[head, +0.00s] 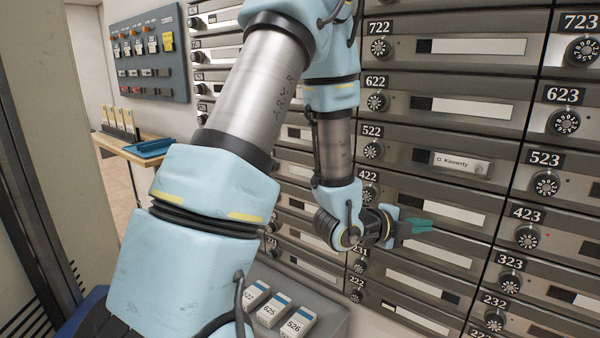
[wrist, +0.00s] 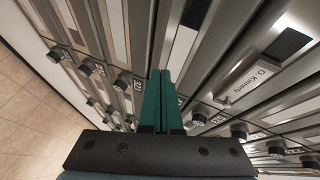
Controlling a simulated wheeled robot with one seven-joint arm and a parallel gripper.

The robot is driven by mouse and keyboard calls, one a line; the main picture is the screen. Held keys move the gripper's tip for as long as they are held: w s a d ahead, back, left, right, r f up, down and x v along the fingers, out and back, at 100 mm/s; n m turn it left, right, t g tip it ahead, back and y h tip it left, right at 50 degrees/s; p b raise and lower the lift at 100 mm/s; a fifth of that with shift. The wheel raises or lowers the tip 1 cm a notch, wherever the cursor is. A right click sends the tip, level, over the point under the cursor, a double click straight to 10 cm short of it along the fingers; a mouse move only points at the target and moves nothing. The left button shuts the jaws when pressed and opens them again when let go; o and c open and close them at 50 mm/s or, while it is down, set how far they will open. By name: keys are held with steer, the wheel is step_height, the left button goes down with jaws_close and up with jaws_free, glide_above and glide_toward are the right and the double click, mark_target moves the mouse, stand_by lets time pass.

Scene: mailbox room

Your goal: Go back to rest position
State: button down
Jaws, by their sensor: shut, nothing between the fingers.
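My gripper (head: 420,225) is in front of the wall of mailboxes, near the drawers numbered 422 and 231, on the right side of the head view. Its two green fingers are together with nothing between them. In the wrist view the shut fingers (wrist: 162,100) point toward the mailbox fronts. I cannot tell from these frames whether the fingertips touch a drawer front. My arm reaches across the middle of the head view and hides part of the mailboxes.
Mailboxes with round dials (head: 372,150) fill the right side. Drawer 522 carries a name label (head: 460,163). Numbered boxes (head: 268,310) lie on a grey surface below my arm. A blue tray (head: 150,148) sits on a wooden table at left, under a wall panel (head: 148,55).

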steer(key=w+a+f+n+y, duration=0.1)
steer(key=w+a+n+y, duration=0.15)
steer(key=a+n, duration=0.35)
steer(key=w+a+f+n+t+y, duration=0.1)
steer(key=w+a+n+y, duration=0.2)
steer(key=a, duration=0.4)
steer(key=w+a+f+n+y, duration=0.1)
steer(key=a+n+y, duration=0.35)
steer(key=a, duration=0.25)
steer(key=s+a+r+n+g+y, duration=0.1)
steer(key=s+a+n+g, duration=0.1)
steer(key=s+a+n, duration=0.3)
steer(key=s+a+r+n+g+y, duration=0.1)
steer(key=s+a+n+g+y, duration=0.1)
steer(key=s+a+n, duration=0.3)
steer(key=a+n+g, duration=0.1)
steer(key=a+n, duration=0.3)
steer(key=a, duration=0.1)
steer(key=shift+s+y, duration=0.3)
steer(key=shift+r, duration=0.1)
